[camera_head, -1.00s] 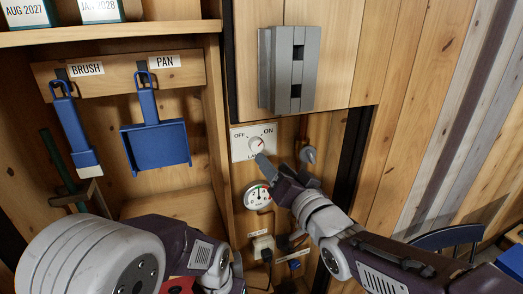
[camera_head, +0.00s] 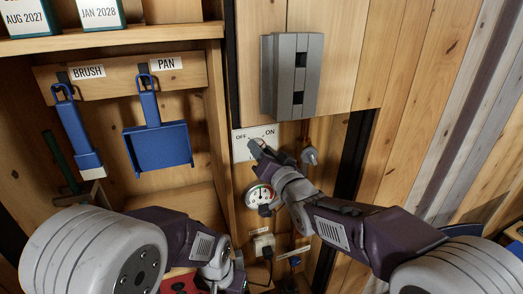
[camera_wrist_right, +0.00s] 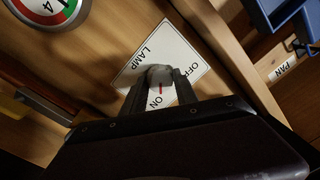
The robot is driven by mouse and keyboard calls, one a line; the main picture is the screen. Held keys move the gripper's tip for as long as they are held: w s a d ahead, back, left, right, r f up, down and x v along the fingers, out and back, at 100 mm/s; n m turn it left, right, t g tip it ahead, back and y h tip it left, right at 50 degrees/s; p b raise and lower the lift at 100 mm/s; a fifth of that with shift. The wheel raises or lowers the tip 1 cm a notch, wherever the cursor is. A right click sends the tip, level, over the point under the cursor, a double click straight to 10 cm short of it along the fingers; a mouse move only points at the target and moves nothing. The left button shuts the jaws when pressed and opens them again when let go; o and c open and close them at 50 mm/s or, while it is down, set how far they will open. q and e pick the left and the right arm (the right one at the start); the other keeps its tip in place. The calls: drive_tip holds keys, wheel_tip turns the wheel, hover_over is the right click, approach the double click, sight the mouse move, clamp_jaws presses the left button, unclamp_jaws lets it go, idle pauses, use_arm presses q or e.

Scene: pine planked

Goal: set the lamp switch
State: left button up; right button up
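The lamp switch is a white plate (camera_head: 243,150) marked OFF, ON and LAMP, below the grey wall box. In the right wrist view its round grey knob (camera_wrist_right: 160,75) carries a red mark pointing roughly toward ON. My right gripper (camera_head: 260,149) is at the plate and covers the knob in the head view. In the right wrist view its two fingers (camera_wrist_right: 160,90) stand on either side of the knob with little or no gap, seemingly shut on it. My left arm crosses the lower left of the head view; its fingers do not show.
A dial gauge (camera_head: 260,196) sits just below the plate and a grey knob-like fitting (camera_head: 310,156) to its right. The grey box (camera_head: 291,76) juts out above. A blue brush (camera_head: 76,130) and blue pan (camera_head: 158,146) hang at left. A socket (camera_head: 263,243) is lower down.

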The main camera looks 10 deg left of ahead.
clamp_jaws()
drive_tip(key=shift+r+n+h+b, duration=0.2)
drive_tip(key=shift+n+b, duration=1)
drive_tip(key=shift+n, duration=3.1)
drive_tip(key=shift+f+n+h+b, duration=0.1)
drive_tip(key=shift+n+h+b, duration=0.7)
drive_tip(key=shift+n, duration=3.5)
drive_tip(key=shift+y+b, duration=0.35)
drive_tip(key=shift+y, duration=0.05)
